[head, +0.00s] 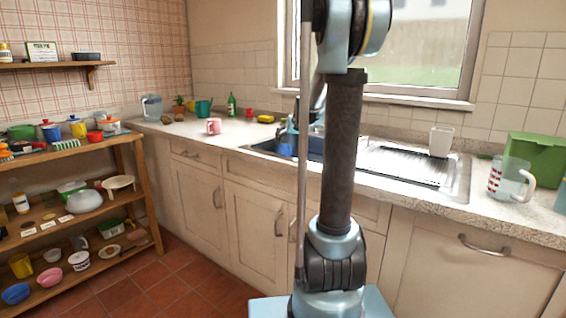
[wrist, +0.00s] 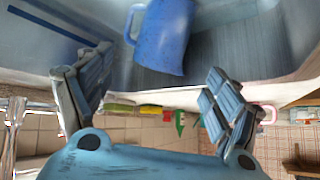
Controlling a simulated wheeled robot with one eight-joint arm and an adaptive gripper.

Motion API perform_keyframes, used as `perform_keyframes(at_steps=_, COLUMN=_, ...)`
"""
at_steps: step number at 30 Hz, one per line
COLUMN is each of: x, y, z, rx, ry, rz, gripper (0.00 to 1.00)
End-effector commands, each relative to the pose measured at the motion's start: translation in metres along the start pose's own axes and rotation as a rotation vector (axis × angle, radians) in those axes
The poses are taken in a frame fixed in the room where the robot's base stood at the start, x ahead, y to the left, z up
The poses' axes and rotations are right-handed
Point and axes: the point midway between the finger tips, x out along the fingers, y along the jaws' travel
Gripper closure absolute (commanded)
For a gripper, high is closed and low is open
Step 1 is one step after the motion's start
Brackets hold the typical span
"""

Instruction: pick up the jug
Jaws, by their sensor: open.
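A blue jug (wrist: 165,35) with a handle on its left side shows at the top middle of the wrist view, inside the sink basin. My gripper (wrist: 160,68) is open, with one finger on each side of the picture. The jug appears ahead, between the spread fingers, with no finger visibly touching it. In the head view my arm column hides much of the sink (head: 262,146) and most of the gripper. A blue shape shows beside the column there, but I cannot tell whether it is the jug.
A clear measuring jug with red marks (head: 508,180) and a green box (head: 535,158) stand on the right counter. A white cup (head: 440,142) stands by the drainer (head: 405,166). A pink mug (head: 214,126) and green bottle (head: 231,106) are left of the sink. Laden shelves (head: 150,190) stand at left.

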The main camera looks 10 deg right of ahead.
Motion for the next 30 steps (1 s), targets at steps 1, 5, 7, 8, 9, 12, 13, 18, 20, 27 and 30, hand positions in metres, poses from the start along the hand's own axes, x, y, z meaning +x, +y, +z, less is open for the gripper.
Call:
perform_keyframes(at_steps=1, x=0.007, y=-0.001, z=0.0, rx=-0.001, ry=0.0, rz=-0.001, gripper=0.17)
perform_keyframes(at_steps=5, x=0.024, y=-0.001, z=0.0, rx=-0.001, ry=0.0, rz=-0.001, gripper=0.17)
perform_keyframes(at_steps=7, x=0.032, y=-0.001, z=0.0, rx=-0.001, ry=0.0, rz=-0.001, gripper=0.17)
perform_keyframes(at_steps=8, x=0.036, y=-0.001, z=0.0, rx=0.0, ry=0.0, rz=-0.001, gripper=0.17)
perform_keyframes(at_steps=9, x=0.041, y=-0.001, z=0.0, rx=0.0, ry=0.0, rz=-0.001, gripper=0.17)
perform_keyframes(at_steps=12, x=0.054, y=-0.001, z=0.0, rx=0.0, ry=0.0, rz=-0.001, gripper=0.17)
perform_keyframes(at_steps=13, x=0.058, y=-0.001, z=0.0, rx=0.0, ry=0.0, rz=-0.001, gripper=0.17)
perform_keyframes(at_steps=18, x=0.077, y=-0.001, z=0.001, rx=-0.001, ry=0.0, rz=-0.001, gripper=0.17)
perform_keyframes(at_steps=20, x=0.081, y=-0.001, z=0.001, rx=-0.001, ry=0.0, rz=-0.001, gripper=0.17)
perform_keyframes(at_steps=27, x=0.091, y=-0.001, z=0.001, rx=-0.001, ry=0.0, rz=-0.001, gripper=0.17)
perform_keyframes(at_steps=30, x=0.099, y=-0.002, z=0.003, rx=-0.001, ry=0.0, rz=-0.001, gripper=0.17)
